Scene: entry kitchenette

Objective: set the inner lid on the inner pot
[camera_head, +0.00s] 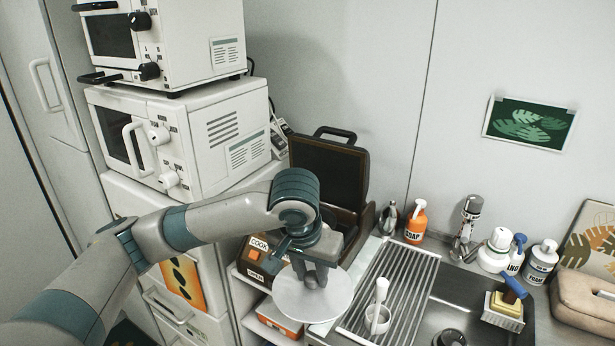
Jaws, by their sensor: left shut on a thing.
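My left gripper (316,278) is shut on the inner lid (292,301), a pale round disc. It holds the lid at its middle from above, roughly level, and the lid appears in front of the cooker. The brown cooker (258,262), with a COOK label and an orange button, stands behind my gripper with its hinged cover (328,168) raised. My arm and gripper hide most of the cooker's opening. I cannot make out the inner pot. My right gripper is not in view.
A ridged drainboard (402,283) and sink (462,308) lie to the right, with a white cup (377,321) on the drainboard. An orange soap bottle (416,222) and other bottles line the wall. A white microwave (222,135) stands at the left.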

